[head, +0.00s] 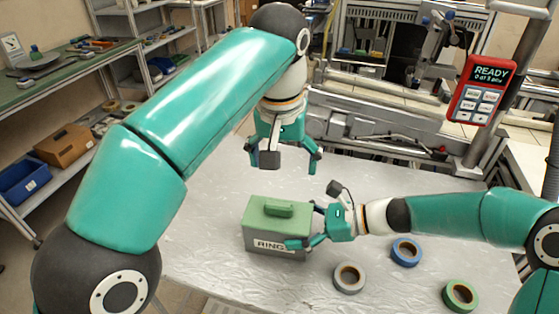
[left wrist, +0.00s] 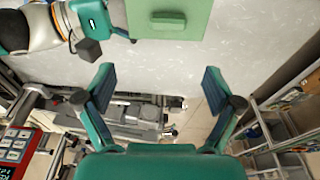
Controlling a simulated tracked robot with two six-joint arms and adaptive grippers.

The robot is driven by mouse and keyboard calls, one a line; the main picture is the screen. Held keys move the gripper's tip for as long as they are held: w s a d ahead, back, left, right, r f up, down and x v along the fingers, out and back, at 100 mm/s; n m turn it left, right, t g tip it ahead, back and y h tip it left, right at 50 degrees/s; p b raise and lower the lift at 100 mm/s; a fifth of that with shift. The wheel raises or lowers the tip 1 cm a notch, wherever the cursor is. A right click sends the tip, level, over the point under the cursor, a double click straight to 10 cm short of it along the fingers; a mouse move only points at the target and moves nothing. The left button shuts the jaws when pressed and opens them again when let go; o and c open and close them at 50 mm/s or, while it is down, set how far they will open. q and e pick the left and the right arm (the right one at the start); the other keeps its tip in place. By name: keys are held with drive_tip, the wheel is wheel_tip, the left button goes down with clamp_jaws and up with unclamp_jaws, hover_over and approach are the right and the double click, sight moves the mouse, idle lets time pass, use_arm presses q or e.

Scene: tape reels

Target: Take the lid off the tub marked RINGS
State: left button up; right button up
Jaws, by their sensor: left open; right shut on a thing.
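The tub marked RINGS (head: 275,248) stands on the grey table, a grey box with its label facing me. Its green lid (head: 263,215) with a raised handle (head: 279,208) sits on top. The lid also shows at the top of the left wrist view (left wrist: 195,30). My right gripper (head: 303,228) is shut on the tub from its right side, with one finger across the front near the label; the far finger is partly hidden. My left gripper (head: 283,162) is open and empty, above and behind the tub. Its spread fingers show in the left wrist view (left wrist: 160,88).
On the table (head: 205,200) lie a grey tape reel (head: 349,290), a blue reel (head: 418,252) and a green reel (head: 472,296), right of the tub. A red READY pendant (head: 481,89) hangs at the back right. The table left of the tub is clear.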

sight(278, 204)
use_arm(q)
drive_tip(key=f, duration=0.4)
drive_tip(key=w+f, duration=0.1)
drive_tip(key=f, duration=0.3)
drive_tip(key=a+f, duration=0.1)
drive_tip(key=f, duration=0.3)
drive_tip(key=shift+w+f, duration=0.15)
drive_tip(key=shift+f, duration=0.25)
drive_tip(key=c, duration=1.4)
drive_tip(key=shift+r, duration=0.25)
drive_tip(key=shift+r, duration=0.9)
